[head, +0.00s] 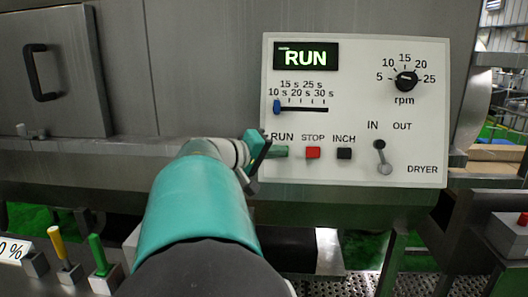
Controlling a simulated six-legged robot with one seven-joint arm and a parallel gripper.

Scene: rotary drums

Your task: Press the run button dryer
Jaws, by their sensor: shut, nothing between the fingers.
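The white dryer control panel (350,180) faces me at the centre right, marked DRYER at its lower right. Its green run button (281,152) sits under the RUN label at the panel's lower left. My gripper (262,160) is shut and empty, at the panel's left edge right beside the run button. Its dark fingers are close to the button's left side; I cannot tell whether they touch it. The display (306,57) at the top of the panel is lit and reads RUN.
A red STOP button (313,153) and a black INCH button (344,154) are right of the run button. An IN/OUT lever (382,158), a timer slider (300,108) and an rpm knob (405,80) are also on the panel. Yellow (57,243) and green (98,252) levers stand lower left.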

